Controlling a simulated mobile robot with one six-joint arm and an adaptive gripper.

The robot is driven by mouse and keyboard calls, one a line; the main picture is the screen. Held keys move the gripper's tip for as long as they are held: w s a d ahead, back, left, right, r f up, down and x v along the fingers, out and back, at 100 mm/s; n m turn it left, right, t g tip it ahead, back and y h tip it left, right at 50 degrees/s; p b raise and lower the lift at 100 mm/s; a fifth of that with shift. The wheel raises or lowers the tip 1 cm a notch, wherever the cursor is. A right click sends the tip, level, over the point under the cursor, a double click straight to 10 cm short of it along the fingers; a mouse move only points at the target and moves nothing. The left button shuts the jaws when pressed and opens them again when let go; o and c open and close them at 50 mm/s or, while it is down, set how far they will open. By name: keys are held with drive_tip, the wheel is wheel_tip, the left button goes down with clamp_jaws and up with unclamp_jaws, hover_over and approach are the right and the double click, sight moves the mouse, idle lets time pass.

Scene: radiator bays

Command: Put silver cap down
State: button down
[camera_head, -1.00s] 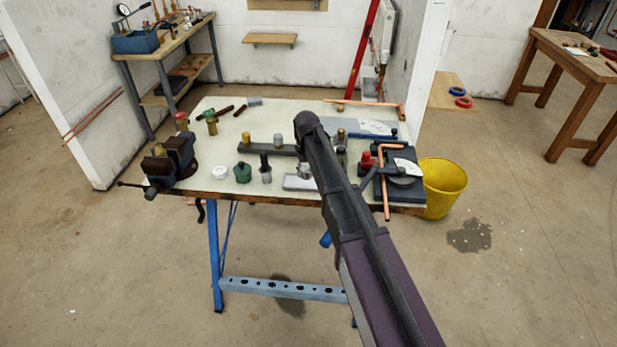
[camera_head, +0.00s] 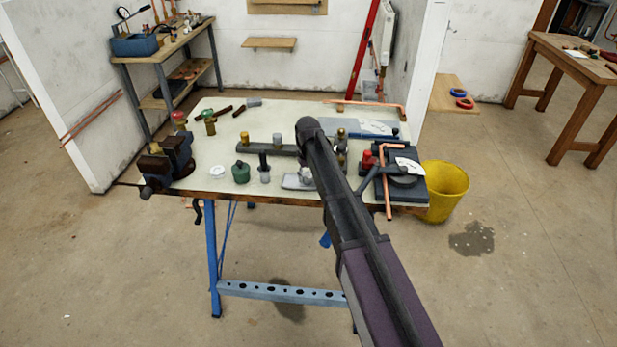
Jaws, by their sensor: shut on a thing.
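My arm reaches from the bottom right to the middle of the workbench (camera_head: 225,130). Its dark end joint covers my gripper, so neither the fingers nor what they hold can be made out. A small silver piece (camera_head: 304,172) shows just left of my arm, at a grey plate (camera_head: 292,183) near the bench's front edge. I cannot tell whether it is the silver cap or whether it touches the plate. A dark bar (camera_head: 257,150) behind bears a brass cap (camera_head: 245,138) and a silver-grey cap (camera_head: 278,139); my arm covers part of the bar.
A green bottle (camera_head: 241,173), a dark upright piece (camera_head: 264,166) and a white disc (camera_head: 217,171) stand left of the plate. A vise (camera_head: 170,158) is at the left edge. A pipe bender (camera_head: 400,183) with copper pipe stands right. A yellow bucket (camera_head: 443,190) is beside the bench.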

sight(308, 175)
drive_tip(key=shift+f, duration=0.25)
drive_tip(key=shift+c, duration=1)
unclamp_jaws()
drive_tip(key=shift+r, duration=0.1)
drive_tip(key=shift+r, duration=0.1)
wheel_tip(308, 175, up, 12)
drive_tip(key=p, duration=1.2)
drive_tip(key=shift+s+d, duration=0.1)
drive_tip(key=s+d+m, duration=0.1)
drive_tip(key=s+d, duration=0.3)
drive_tip(key=s+d+m, duration=0.1)
drive_tip(key=s+d, duration=0.3)
drive_tip(key=d, duration=0.1)
drive_tip(key=s+d, duration=0.5)
drive_tip(key=shift+m, duration=0.4)
drive_tip(key=s+d+m, duration=0.2)
drive_tip(key=s+d, duration=0.7)
drive_tip(key=s, duration=0.3)
drive_tip(key=shift+s+m, duration=0.3)
drive_tip(key=shift+s, duration=0.05)
